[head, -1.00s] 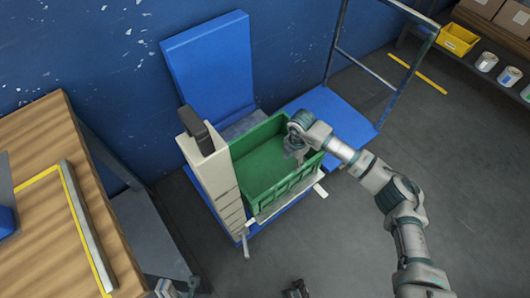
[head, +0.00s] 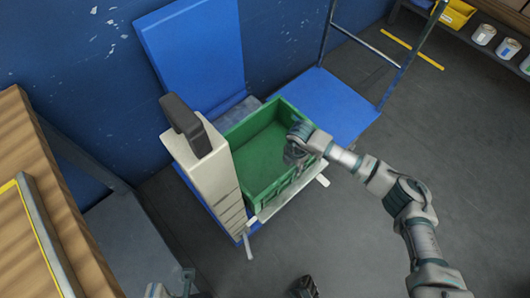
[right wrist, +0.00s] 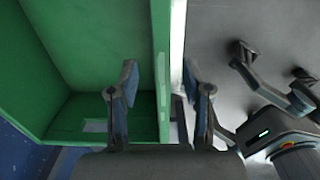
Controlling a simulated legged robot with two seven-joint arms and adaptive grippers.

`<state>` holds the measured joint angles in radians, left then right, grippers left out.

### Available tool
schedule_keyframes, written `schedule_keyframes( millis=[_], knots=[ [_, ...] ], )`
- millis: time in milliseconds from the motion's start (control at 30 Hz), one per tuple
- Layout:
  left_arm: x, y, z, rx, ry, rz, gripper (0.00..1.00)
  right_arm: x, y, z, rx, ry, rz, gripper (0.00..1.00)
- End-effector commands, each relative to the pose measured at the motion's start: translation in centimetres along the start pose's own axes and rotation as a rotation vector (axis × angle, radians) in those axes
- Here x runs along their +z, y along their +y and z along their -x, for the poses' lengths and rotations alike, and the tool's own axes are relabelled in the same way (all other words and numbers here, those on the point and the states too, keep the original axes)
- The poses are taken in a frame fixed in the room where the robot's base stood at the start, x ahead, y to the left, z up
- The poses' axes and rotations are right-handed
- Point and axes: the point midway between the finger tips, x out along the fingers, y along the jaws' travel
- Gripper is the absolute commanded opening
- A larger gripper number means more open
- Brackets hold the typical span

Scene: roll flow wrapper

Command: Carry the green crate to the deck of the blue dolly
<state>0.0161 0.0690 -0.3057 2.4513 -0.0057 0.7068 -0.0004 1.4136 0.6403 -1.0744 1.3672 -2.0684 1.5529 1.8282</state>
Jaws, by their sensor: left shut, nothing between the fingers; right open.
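The green crate (head: 262,150) is an open, empty-looking box on a pale ledge in front of a beige machine. My right gripper (head: 299,153) is at the crate's near right side. In the right wrist view the right gripper (right wrist: 162,80) is open, one finger inside the crate wall (right wrist: 160,60) and the other outside it. The blue dolly's deck (head: 335,103) lies just behind and right of the crate, bare, with a tube handle. My left gripper (head: 304,287) is shut and empty at the bottom edge, partly cut off.
The beige machine (head: 205,170) with a dark top stands against the crate's left side. A blue upright panel (head: 195,50) is behind it. A wooden bench (head: 50,190) is at left. A shelf with a yellow bin (head: 455,14) is far right. The floor (head: 385,255) at right is clear.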

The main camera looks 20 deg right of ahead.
Motion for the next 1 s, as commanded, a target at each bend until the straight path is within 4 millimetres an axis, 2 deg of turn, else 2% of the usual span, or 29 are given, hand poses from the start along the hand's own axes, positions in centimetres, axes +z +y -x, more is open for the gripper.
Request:
schedule_keyframes(
  millis=[33,133,467,667,1000],
  knots=[
    [0.8,0.0,0.5,0.002,0.006,0.000,0.00,0.2,-0.3,-2.2,-0.014,0.005,-0.001,0.49],
    [1.0,0.1,0.1,0.012,0.030,-0.002,0.00,0.2,-0.3,-3.5,-0.013,0.006,0.000,0.49],
    [0.6,0.2,-0.6,0.021,0.056,-0.003,0.00,0.3,-0.2,-3.4,-0.001,0.001,-0.001,0.49],
    [1.2,0.1,-0.5,0.019,0.047,-0.003,0.00,0.2,-0.1,-3.4,-0.003,0.001,0.000,0.01],
    [1.2,0.1,-0.5,0.019,0.048,-0.004,0.00,0.3,0.0,-3.3,0.003,0.003,0.000,0.00]
  ],
)
